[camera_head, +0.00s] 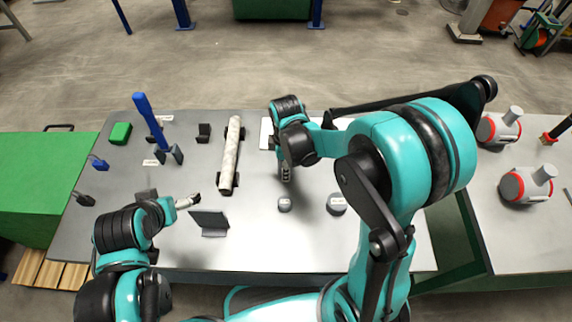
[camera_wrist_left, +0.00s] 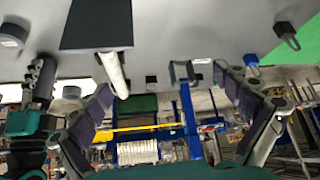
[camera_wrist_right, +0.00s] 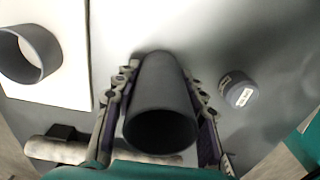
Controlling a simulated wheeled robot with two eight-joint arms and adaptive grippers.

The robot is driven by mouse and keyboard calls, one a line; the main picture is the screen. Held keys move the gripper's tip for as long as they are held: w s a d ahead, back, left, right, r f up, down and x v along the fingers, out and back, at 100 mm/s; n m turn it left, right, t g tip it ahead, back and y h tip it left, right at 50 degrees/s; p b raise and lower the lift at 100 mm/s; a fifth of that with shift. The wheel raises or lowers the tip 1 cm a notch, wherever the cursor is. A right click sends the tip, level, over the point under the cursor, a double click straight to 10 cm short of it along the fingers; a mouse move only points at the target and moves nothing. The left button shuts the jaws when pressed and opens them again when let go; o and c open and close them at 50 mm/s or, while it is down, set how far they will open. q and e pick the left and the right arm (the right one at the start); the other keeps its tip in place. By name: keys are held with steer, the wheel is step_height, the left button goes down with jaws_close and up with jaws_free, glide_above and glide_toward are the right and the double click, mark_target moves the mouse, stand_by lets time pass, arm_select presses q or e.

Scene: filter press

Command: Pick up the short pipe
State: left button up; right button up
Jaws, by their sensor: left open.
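The short pipe (camera_wrist_right: 160,105) is a dark grey hollow tube in the right wrist view, its open end facing the camera. It lies between the two fingers of my right gripper (camera_wrist_right: 160,78), which appear to press on both its sides. In the head view my right gripper (camera_head: 286,174) points down over the middle of the table, and the pipe cannot be made out there. My left gripper (camera_head: 188,202) is open and empty over the left part of the table; its spread fingers show in the left wrist view (camera_wrist_left: 162,80).
A long pale pipe (camera_head: 231,152) rests on black supports. A dark plate (camera_head: 209,221) stands near the front. Two labelled grey caps (camera_head: 284,204) (camera_head: 336,204) lie near my right gripper. A grey ring (camera_wrist_right: 30,53) sits on a white pad (camera_wrist_right: 65,85). A blue-handled part (camera_head: 150,122) stands upright at left.

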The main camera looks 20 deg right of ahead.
steer(key=shift+r, duration=0.1)
step_height(320, 180, up, 4)
steer(key=shift+r+p, duration=0.1)
steer(key=shift+p, duration=1)
steer(key=s+d+r+p, duration=0.4)
steer(key=s+d+r, duration=0.2)
steer(key=s+d, duration=0.15)
steer(key=w+a+f+p, duration=0.1)
steer(key=w+a+p, duration=0.1)
steer(key=w, duration=0.9)
steer(key=w+a+f+p, duration=0.1)
steer(key=w, duration=1)
steer(key=shift+a+f+b, duration=0.15)
steer(key=shift+f+b, duration=1.4)
steer(key=shift+f, duration=1.2)
steer(key=shift+s+a+f, duration=0.1)
steer(key=shift+s+f, duration=0.1)
steer(key=shift+s, duration=0.05)
steer(key=shift+c, duration=0.4)
